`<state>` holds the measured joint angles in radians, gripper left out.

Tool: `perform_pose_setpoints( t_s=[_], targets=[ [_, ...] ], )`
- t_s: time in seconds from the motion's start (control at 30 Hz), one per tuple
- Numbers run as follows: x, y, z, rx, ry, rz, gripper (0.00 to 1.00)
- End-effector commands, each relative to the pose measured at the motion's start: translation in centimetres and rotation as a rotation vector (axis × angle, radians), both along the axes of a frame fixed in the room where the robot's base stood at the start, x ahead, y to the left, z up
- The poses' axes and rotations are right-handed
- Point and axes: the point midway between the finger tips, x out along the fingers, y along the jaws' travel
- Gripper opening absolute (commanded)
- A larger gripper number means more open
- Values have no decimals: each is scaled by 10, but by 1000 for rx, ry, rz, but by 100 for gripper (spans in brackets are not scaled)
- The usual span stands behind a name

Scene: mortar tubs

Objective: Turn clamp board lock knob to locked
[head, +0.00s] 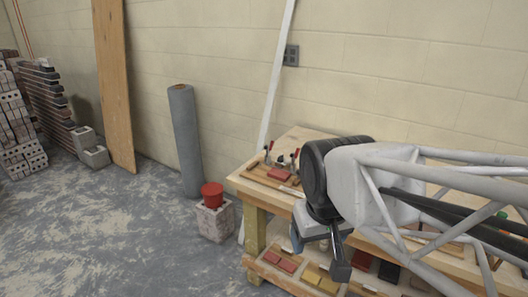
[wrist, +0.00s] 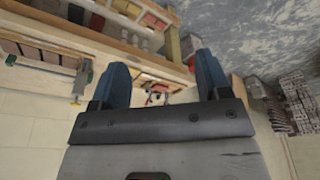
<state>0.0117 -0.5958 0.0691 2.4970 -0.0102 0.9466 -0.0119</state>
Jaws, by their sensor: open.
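In the head view the clamp board (head: 262,178) lies on the far left end of the wooden workbench (head: 300,142).
A lower shelf holds red (head: 282,263) and yellow (head: 320,279) blocks. A red tub (head: 212,194) stands on a concrete block (head: 213,220) left of the bench. A grey roll (head: 184,140) leans on the wall. The floor at left is open. My arm hides the bench's right part.

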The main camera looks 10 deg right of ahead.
Motion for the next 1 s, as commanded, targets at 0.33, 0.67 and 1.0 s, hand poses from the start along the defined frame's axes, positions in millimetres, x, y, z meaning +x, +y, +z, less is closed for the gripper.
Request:
perform_pose_setpoints(
  t_s=[0.33,0.67,1.0],
  targets=[
    [74,-6,28,-18,26,78,70],
    [153,-14,47,-35,52,162,70],
    [237,-24,55,-49,79,249,70]
  ],
)
